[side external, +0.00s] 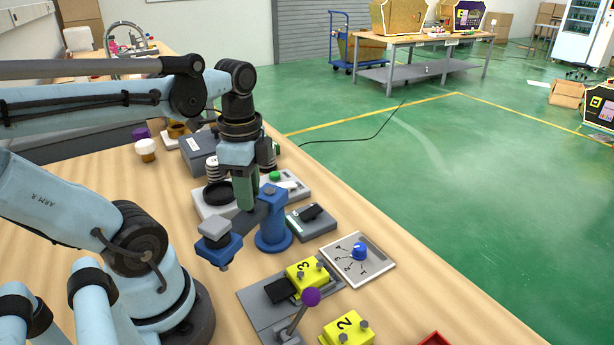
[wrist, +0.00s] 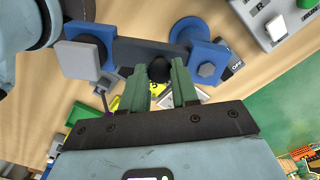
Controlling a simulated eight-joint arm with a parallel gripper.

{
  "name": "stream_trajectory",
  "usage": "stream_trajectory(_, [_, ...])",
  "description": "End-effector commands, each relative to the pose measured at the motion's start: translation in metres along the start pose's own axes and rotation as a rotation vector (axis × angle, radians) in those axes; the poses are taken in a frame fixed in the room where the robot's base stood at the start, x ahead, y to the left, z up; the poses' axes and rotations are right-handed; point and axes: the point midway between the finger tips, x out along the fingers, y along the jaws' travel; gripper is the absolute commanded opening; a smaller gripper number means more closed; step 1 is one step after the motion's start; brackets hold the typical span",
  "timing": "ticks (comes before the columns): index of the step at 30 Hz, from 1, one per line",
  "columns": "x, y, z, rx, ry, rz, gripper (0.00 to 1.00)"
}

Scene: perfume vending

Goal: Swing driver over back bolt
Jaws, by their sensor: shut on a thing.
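The driver is a blue swing unit with a round blue post (side external: 273,230), a dark grey arm and a blue head with a grey cap (side external: 216,240) at the left end. In the wrist view the arm (wrist: 150,52) runs from the head (wrist: 85,55) to the post (wrist: 205,65). My gripper (side external: 245,205) points down over the arm. Its green fingers (wrist: 160,85) are shut on the arm's black knob (wrist: 159,69). Yellow blocks marked 3 (side external: 307,272) and 2 (side external: 345,332) carry grey bolts; I cannot tell which is the back bolt. The head hangs apart from both blocks.
A grey plate (side external: 258,308) with a purple-knobbed lever (side external: 311,296) is in front. Bare wood lies left of the plate.

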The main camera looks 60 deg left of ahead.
Motion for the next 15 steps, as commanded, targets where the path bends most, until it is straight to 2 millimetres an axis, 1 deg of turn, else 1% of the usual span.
stream_trajectory(5, [0.0, 0.002, -0.008, -0.113, -0.001, 0.001, 0.0])
stream_trajectory(15, [0.0, 0.004, -0.027, -0.424, -0.001, 0.001, 0.0])
